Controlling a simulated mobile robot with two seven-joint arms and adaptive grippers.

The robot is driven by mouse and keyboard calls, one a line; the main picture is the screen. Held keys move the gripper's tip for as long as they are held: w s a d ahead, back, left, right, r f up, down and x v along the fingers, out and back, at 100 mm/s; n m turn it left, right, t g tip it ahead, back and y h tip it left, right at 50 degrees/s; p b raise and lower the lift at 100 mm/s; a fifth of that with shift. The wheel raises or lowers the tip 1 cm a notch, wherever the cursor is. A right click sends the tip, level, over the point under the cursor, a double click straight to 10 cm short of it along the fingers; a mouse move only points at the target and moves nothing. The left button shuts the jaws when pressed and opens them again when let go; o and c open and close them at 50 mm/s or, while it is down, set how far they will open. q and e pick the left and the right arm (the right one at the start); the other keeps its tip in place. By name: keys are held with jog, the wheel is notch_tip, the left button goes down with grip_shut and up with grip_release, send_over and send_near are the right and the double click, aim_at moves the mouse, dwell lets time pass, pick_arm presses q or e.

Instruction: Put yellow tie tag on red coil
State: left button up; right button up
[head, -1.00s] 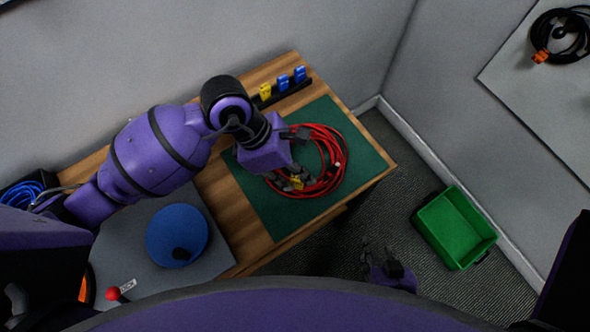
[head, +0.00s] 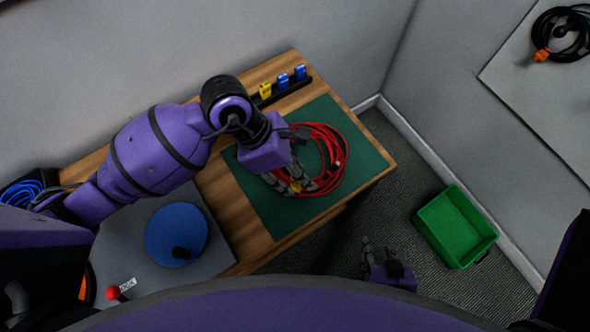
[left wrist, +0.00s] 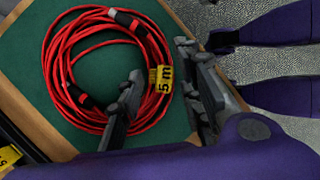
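The red coil (head: 337,160) lies on the green mat (head: 268,215); it also shows in the left wrist view (left wrist: 68,45). Black ties and plug ends show on it. A yellow tag marked "5 m" (left wrist: 160,79) sits on the coil's right side in the left wrist view. In the head view it is mostly hidden by my left gripper (head: 298,183). The left gripper's fingers (left wrist: 158,85) are open, one on each side of the tag, visibly apart from it. My right gripper (head: 378,248) hangs empty in front of the table, its fingers apart.
A dark rack (head: 288,93) at the table's back holds another yellow tag (head: 265,90) and blue tags (head: 300,73). A blue disc (head: 177,236) and red knob (head: 113,292) are left. A green bin (head: 456,226) stands on the floor at right.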

pick_arm(q)
jog(key=v, duration=1.2)
